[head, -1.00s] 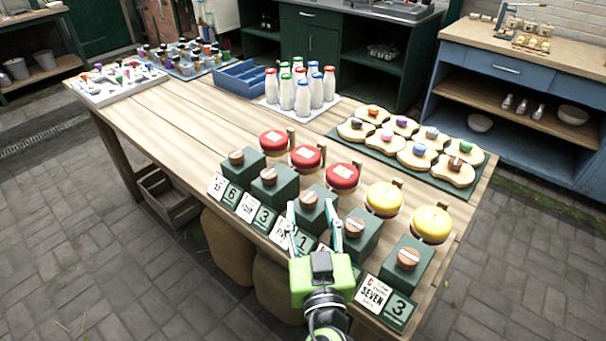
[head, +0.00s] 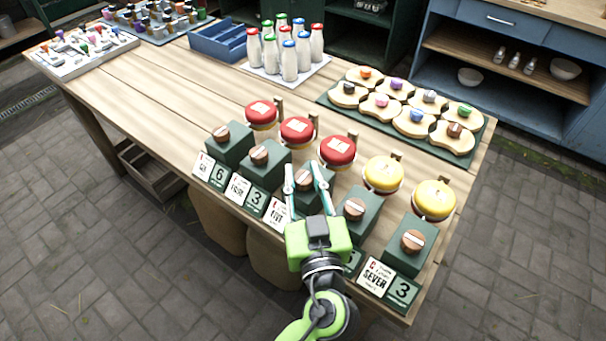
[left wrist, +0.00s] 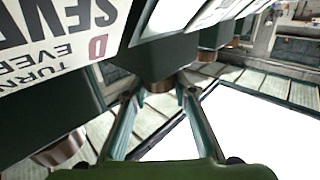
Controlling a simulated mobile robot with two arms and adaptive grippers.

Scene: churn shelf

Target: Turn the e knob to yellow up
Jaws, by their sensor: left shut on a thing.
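Several green blocks with round wooden knobs stand in a row along the table's front edge. Behind them are discs: the left three show red, such as the middle disc (head: 337,151), and the right two show yellow (head: 383,174). My left gripper (head: 304,176) is shut on the middle knob (head: 304,182), below the third red disc. In the left wrist view the fingertips meet the sides of a wooden knob (left wrist: 159,86). The rightmost knob (head: 413,242) stands free. Card letters are too small to read surely. My right gripper is not in view.
Label cards, such as the SEVEN card (head: 375,278), stand in front of the blocks. A green tray of toast-shaped pieces (head: 325,101), milk bottles (head: 289,62) and a blue crate (head: 218,44) stand behind. The table's middle left (head: 150,100) is clear.

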